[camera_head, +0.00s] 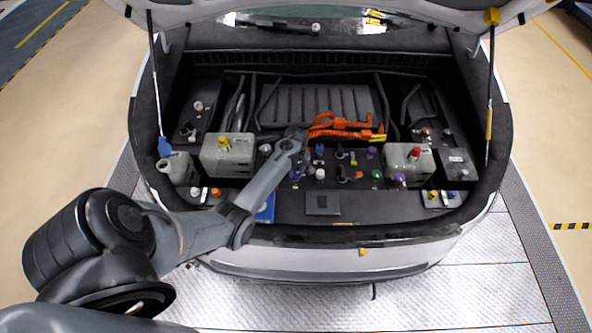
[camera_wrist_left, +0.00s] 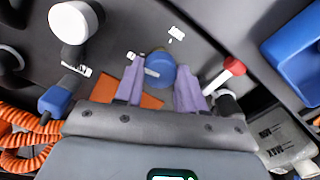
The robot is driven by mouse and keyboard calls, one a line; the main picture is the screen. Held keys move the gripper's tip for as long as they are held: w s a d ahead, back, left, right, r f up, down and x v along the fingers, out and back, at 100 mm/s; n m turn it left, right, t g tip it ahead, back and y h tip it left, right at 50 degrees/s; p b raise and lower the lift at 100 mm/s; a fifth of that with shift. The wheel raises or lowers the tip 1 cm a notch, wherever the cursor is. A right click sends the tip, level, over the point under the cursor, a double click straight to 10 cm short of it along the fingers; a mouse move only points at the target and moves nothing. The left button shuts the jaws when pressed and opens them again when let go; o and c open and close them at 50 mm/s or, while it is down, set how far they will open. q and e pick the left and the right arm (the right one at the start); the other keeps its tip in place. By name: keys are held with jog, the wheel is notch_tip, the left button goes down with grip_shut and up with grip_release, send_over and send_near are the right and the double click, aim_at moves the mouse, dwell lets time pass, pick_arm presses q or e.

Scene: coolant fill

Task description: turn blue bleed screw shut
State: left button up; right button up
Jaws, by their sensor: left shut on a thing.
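The blue bleed screw (camera_wrist_left: 161,71) has a round blue head with a small pale handle on its left side in the left wrist view. My left gripper (camera_wrist_left: 160,88) has its two purple fingers on either side of the blue head and is shut on it. In the head view my left gripper (camera_head: 296,134) reaches down into the car's front bay, left of the orange cables, and the screw cannot be made out there. My right gripper is not in view.
A red-capped part (camera_wrist_left: 234,67) stands close right of the fingers. A white-capped knob (camera_wrist_left: 74,22) and a blue connector (camera_wrist_left: 57,99) are to the left. Orange cables (camera_head: 345,128) cross the bay. Tanks (camera_head: 229,155) and (camera_head: 409,163) stand at both sides. A blue tray (camera_wrist_left: 292,52) lies right.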

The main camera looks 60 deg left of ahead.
pick_arm(q)
jog(key=m+p, duration=0.2)
jog(key=m, duration=0.1)
jog(key=shift+r+m+p, duration=0.2)
jog(key=shift+m+p, duration=0.1)
jog(key=shift+p, duration=0.05)
jog(key=m+p, duration=0.1)
jog(key=m, duration=0.1)
jog(key=shift+m, duration=0.4)
jog(key=m+p, duration=0.1)
jog(key=m, duration=0.1)
jog(key=shift+f+m+p, duration=0.1)
jog(key=shift+m+p, duration=0.2)
jog(key=m, duration=0.2)
jog(key=shift+a+m+p, duration=0.1)
jog(key=shift+m+p, duration=0.3)
jog(key=m, duration=0.2)
jog(key=shift+m, duration=0.4)
jog(key=m, duration=0.4)
jog(key=shift+f+p, duration=0.15)
jog(key=shift+p, duration=0.15)
jog(key=shift+m, duration=0.6)
jog(key=o, duration=1.1)
jog(key=shift+c, duration=0.2)
